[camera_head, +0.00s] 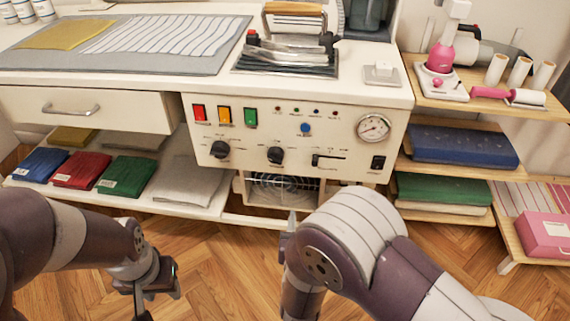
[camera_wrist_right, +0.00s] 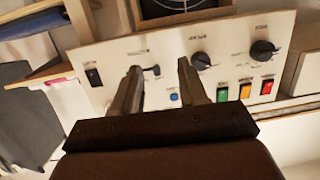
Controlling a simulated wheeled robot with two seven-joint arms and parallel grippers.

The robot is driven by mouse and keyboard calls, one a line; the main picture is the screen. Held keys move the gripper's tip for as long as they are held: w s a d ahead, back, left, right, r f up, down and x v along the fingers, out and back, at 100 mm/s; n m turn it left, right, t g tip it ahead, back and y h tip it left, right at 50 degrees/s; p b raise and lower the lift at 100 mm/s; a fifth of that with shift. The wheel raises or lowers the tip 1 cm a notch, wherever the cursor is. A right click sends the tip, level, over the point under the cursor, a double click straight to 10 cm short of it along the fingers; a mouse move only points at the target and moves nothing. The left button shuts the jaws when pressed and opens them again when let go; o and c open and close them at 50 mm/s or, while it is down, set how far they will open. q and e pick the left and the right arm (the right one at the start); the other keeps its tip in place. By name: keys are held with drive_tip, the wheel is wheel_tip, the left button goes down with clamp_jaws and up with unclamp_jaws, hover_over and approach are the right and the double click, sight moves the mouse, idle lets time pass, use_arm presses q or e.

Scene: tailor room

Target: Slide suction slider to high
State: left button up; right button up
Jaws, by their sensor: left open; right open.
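The suction slider (camera_head: 328,157) is a short dark horizontal slot on the white control panel (camera_head: 350,128), with its black knob near the left end in the head view. In the right wrist view the panel appears upside down, and the slider knob (camera_wrist_right: 156,71) shows between my right fingertips. My right gripper (camera_wrist_right: 158,66) is open and points at the panel; I cannot tell whether it touches the knob. In the head view my right arm hides most of that gripper. My left gripper (camera_head: 152,290) is open and empty, low over the floor, away from the panel.
Two black dials (camera_head: 275,155) sit left of the slider, a black switch (camera_head: 378,163) and a gauge (camera_head: 373,127) right. Colored buttons (camera_head: 224,116) are at upper left. An iron (camera_head: 292,42) stands above. A wooden shelf (camera_head: 480,92) is at right.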

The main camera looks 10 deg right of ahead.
drive_tip(key=t+h, duration=0.1)
drive_tip(key=t, duration=0.1)
approach(315, 162)
drive_tip(key=shift+m, duration=0.3)
drive_tip(key=b+x, duration=0.3)
drive_tip(key=x, duration=0.4)
drive_tip(key=shift+w+d+f+b, duration=0.1)
drive_tip(key=shift+w+f+b, duration=0.05)
drive_tip(key=shift+w+b, duration=0.15)
drive_tip(key=shift+w+d, duration=0.1)
drive_tip(key=shift+w, duration=0.25)
clamp_jaws()
